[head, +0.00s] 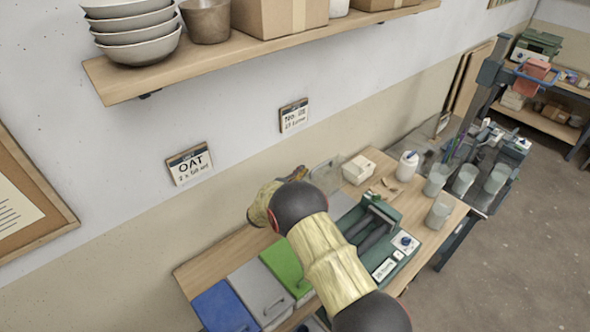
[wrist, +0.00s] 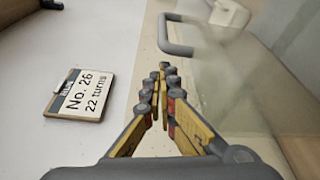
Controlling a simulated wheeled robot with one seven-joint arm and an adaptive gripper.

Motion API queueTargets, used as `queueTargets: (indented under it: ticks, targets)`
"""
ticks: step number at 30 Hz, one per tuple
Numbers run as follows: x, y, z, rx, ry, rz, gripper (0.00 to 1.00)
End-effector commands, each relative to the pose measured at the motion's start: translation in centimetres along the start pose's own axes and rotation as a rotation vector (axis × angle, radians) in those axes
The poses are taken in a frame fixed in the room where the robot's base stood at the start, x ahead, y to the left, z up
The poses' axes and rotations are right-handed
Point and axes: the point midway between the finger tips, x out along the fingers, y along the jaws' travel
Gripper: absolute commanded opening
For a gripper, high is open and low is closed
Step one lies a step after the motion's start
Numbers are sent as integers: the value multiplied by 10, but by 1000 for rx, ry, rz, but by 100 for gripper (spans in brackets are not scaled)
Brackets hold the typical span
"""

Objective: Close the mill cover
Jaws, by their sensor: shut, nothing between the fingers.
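The mill (head: 372,238) is a green machine on the bench with dark rollers showing, so its top is open. Its clear cover (head: 328,175) appears to stand raised at the mill's back, beside the wall. In the wrist view the clear cover (wrist: 232,85) fills the right part, with a grey bar handle (wrist: 178,49) near its edge. My gripper (wrist: 163,72) is shut and empty, its fingertips just below the handle in the picture; I cannot tell whether they touch the cover. In the head view my gripper (head: 297,173) shows only partly behind my wrist, near the wall and left of the cover.
Lidded bins in blue (head: 222,308), grey (head: 258,290) and green (head: 286,268) stand left of the mill. A white box (head: 358,170), a white jar (head: 407,165) and several grey cups (head: 437,213) are to the right. A shelf (head: 250,45) with bowls hangs above.

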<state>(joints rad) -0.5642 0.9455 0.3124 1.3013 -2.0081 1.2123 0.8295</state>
Motion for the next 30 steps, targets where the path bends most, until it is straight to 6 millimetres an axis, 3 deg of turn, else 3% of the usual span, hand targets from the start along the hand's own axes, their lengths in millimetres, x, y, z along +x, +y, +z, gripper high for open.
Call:
queueTargets:
  ticks: [20,30]
  targets:
    - [-4,0,12,16,-1,5,0]
    - [-17,4,47,142,-1,50,0]
